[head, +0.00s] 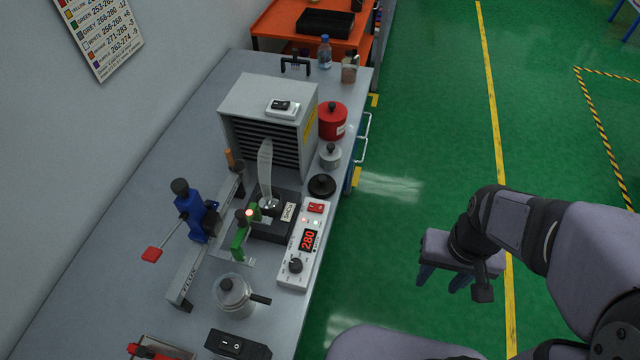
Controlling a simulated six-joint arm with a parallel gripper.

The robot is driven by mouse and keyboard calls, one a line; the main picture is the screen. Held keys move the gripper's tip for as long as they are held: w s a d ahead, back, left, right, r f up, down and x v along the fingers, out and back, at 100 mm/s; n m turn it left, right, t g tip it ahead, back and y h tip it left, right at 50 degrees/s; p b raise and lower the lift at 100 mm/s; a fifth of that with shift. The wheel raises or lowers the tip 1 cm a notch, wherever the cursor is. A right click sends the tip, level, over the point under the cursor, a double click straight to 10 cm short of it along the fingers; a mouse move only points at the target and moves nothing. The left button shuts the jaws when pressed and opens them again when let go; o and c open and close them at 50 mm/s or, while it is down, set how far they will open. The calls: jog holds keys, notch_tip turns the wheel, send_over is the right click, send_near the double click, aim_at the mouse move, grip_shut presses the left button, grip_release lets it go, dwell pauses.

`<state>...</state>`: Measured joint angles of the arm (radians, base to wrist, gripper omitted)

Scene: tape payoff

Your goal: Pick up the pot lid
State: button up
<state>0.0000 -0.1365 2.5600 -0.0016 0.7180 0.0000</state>
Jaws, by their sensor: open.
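A black round lid with a knob on top (322,185) lies flat on the grey bench near its right edge, just beyond the white control box; I take it to be the pot lid. A small silver pot with a dark knob on top and a black side handle (233,292) stands at the front of the bench. My gripper (442,283) is open and empty, out over the green floor to the right of the bench. It is well apart from the lid and points downward.
Behind the lid stand a small silver canister (330,155) and a red container (332,121). The control box (296,262) reads 280. The space between bench and gripper is free.

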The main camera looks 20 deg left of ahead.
jog(key=shift+o, duration=0.4)
jog(key=o, duration=0.6)
jog(key=shift+w, duration=0.1)
jog(key=n+t+y+b, duration=0.2)
jog(key=n+t+b, duration=0.2)
jog(key=b, duration=0.2)
send_over(323, 182)
jog(key=s+d, duration=0.1)
jog(key=s, duration=0.1)
jog(key=shift+w+f, duration=0.15)
jog(key=shift+f, duration=3.85)
jog(key=shift+f+p, duration=0.1)
jog(key=shift+p, duration=0.3)
